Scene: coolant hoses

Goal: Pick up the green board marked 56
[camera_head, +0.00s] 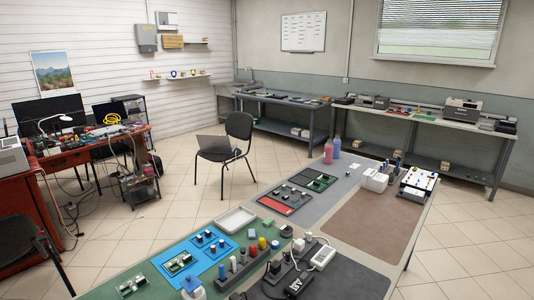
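Several green boards lie on the near workbench. One green board (132,287) is at the front left on a green mat, and another green board (178,265) lies on the blue mat (163,258). Smaller boards (209,240) sit farther back on that mat. A further green board (321,182) lies near the far end of the bench, beside a dark tray with a red part (285,202). Any numbers are too small to read, so I cannot tell which board is marked 56. My gripper is not in view.
Bottles and cylinders (242,257), a power strip (290,262) and a white adapter (322,257) crowd the near bench. A brown mat (372,223) is bare. A chair (238,135) stands on open tiled floor. A cluttered red desk (75,150) is left.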

